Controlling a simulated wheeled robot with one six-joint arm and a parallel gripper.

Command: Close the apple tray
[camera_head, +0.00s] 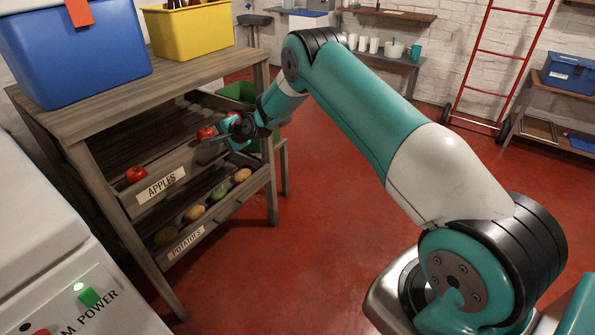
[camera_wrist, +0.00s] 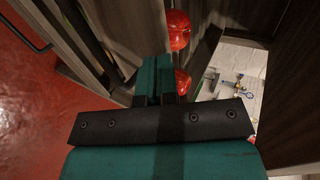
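The apple tray (camera_head: 191,168) is a wooden drawer with an "APPLES" label, in the upper slot of the wooden stand. It stands partly pulled out. One red apple (camera_head: 136,174) lies at its left end and another (camera_head: 206,132) near my gripper. My gripper (camera_head: 207,141) is at the right part of the tray's front, close to its top edge; I cannot tell whether it touches. In the wrist view the teal fingers (camera_wrist: 154,76) lie together with no clear gap, and apples (camera_wrist: 178,30) show just beside them. Nothing is clearly held.
A lower potato tray (camera_head: 187,241) also sticks out, holding potatoes and a green item. A blue bin (camera_head: 75,50) and a yellow bin (camera_head: 190,33) stand on top. A green crate (camera_head: 237,92) is behind. A white machine (camera_head: 60,250) stands front left. Red floor is clear at right.

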